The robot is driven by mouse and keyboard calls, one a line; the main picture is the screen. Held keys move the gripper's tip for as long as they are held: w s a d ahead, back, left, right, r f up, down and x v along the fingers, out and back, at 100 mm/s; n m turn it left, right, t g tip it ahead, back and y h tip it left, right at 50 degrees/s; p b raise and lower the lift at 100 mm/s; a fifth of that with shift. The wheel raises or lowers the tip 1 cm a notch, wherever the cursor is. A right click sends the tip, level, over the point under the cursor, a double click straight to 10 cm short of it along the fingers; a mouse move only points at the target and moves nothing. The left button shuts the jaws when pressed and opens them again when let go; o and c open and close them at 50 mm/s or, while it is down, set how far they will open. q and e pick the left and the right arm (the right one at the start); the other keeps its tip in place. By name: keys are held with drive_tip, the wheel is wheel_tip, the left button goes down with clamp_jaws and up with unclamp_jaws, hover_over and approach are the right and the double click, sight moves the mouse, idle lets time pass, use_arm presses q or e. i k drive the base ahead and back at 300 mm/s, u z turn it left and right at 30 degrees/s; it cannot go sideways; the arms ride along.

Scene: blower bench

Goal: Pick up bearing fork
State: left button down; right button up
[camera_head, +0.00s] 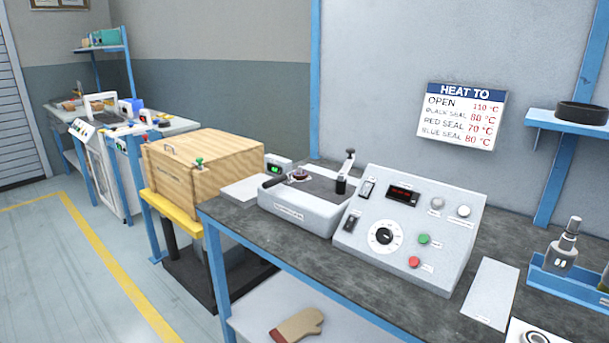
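I cannot pick out a bearing fork with certainty. A small upright part with a black lower end (342,184) and a dark tip stands at the right side of the grey bench device (300,212); I cannot tell what it is. A small dark round part with a reddish tint (298,175) sits on the device's dark top at the left. Neither of my grippers shows in this view.
A sloped control box (420,215) with dial, display and buttons stands beside the device on the dark workbench (400,285). A wooden crate (215,160) is at the left. A blue tray (570,282) holds a bottle-like item (563,252). An oven mitt (297,325) lies on the lower shelf.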

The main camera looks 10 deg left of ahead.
sight(272, 181)
drive_tip(key=u, duration=1.6)
drive_tip(key=i, duration=2)
drive_tip(key=z, duration=2.2)
